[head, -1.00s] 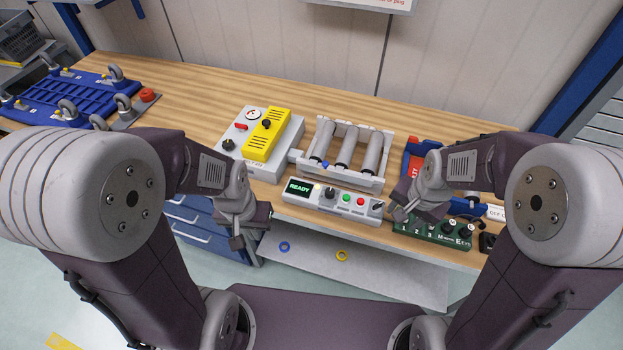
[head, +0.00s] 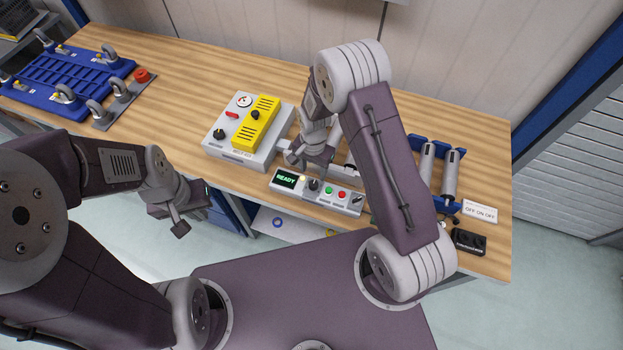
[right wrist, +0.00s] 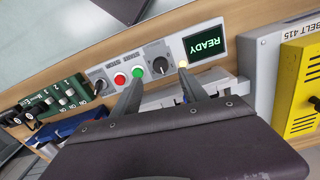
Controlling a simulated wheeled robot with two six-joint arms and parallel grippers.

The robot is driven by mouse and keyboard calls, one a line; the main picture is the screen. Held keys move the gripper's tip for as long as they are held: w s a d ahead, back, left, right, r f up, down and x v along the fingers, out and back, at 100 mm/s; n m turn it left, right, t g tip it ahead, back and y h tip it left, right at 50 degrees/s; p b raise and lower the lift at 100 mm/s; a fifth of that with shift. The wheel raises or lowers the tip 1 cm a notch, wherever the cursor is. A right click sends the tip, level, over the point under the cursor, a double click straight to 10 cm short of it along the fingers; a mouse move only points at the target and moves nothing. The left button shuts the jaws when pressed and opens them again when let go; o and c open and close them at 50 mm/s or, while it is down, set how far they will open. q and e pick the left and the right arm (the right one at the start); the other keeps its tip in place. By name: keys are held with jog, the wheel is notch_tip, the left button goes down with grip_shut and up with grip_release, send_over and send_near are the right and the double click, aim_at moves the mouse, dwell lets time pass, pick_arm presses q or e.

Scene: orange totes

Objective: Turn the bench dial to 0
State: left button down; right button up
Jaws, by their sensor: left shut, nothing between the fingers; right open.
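The bench dial (head: 314,186) is a small dark knob on the grey control panel (head: 334,204), between the green READY display (head: 286,180) and the green and red buttons. The dial also shows in the right wrist view (right wrist: 160,56); its setting is too small to read. My right gripper (head: 308,170) is open just above and behind the dial, apart from it. In the right wrist view its two fingers (right wrist: 158,88) spread either side of the dial's line. My left gripper (head: 180,229) is shut and empty, off the bench's front edge.
A grey box with a yellow cover (head: 257,124) stands left of the panel, with its own black knob (head: 219,134). A blue rack (head: 64,84) and red button (head: 141,76) are at far left. A label (head: 480,211) and black block (head: 468,242) lie at right.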

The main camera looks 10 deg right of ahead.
aim_at(314, 184)
jog(key=f, duration=0.2)
jog(key=f+p, duration=0.1)
jog(key=f, duration=0.2)
jog(key=f+p, duration=0.1)
jog(key=f, duration=0.1)
jog(key=shift+w+d+f, duration=0.15)
jog(key=shift+w+f, duration=0.1)
jog(key=shift+f, duration=0.1)
jog(key=shift+s+f, duration=0.1)
jog(key=shift+f, duration=0.3)
grip_shut()
